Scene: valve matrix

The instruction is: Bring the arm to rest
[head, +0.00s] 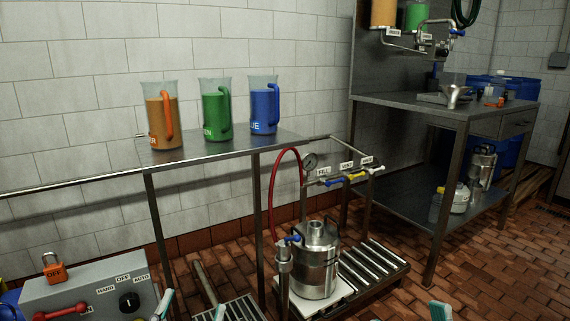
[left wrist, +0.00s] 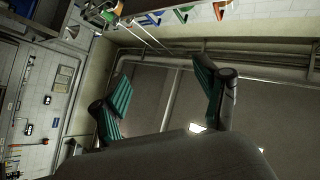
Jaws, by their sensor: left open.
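My left gripper (head: 191,307) shows at the bottom edge of the head view, only its teal fingertips in the picture. In the left wrist view the left gripper (left wrist: 163,75) has its two teal-padded fingers wide apart, with nothing between them. The rest of the left arm is out of the head view. Another teal tip at the lower right of the head view looks like part of my right gripper (head: 440,311); its other finger is hidden.
A grey control box (head: 90,296) with a red handle and black knob stands at lower left. Orange, green and blue jugs stand on a metal shelf (head: 190,152). A steel canister (head: 317,265) stands beside a roller conveyor (head: 370,268). A steel workbench (head: 400,100) is at right.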

